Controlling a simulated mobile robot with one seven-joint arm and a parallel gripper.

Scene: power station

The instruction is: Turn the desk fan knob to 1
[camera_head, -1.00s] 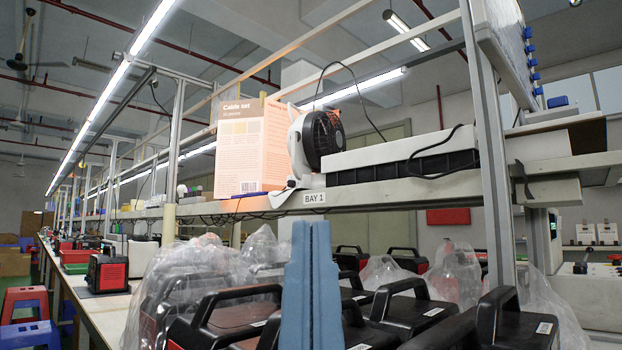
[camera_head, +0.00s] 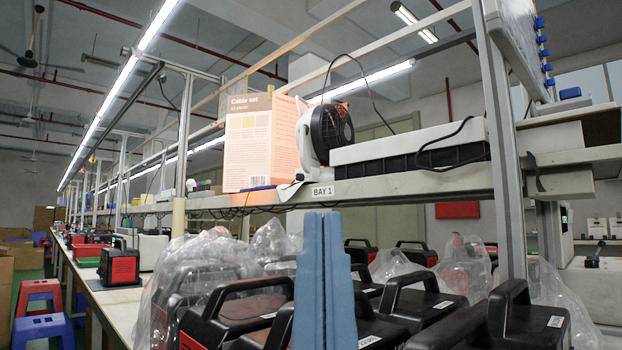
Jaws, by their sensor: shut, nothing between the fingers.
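The desk fan (camera_head: 331,127) stands on the upper shelf, with a white body and base and a round black grille facing right. Its knob cannot be made out at this size. My gripper (camera_head: 322,216) shows as two blue fingers side by side, pointing up from the bottom middle of the picture. The fingers are shut and empty. In the picture their tips lie below the fan and the shelf edge, apart from the fan.
An orange-pink "Cable set" box (camera_head: 254,140) stands left of the fan, and a long white-and-black unit (camera_head: 410,148) lies right of it. The shelf edge (camera_head: 420,184) carries a BAY 1 label (camera_head: 322,191). Black-handled machines (camera_head: 440,300), some in plastic, crowd the bench below.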

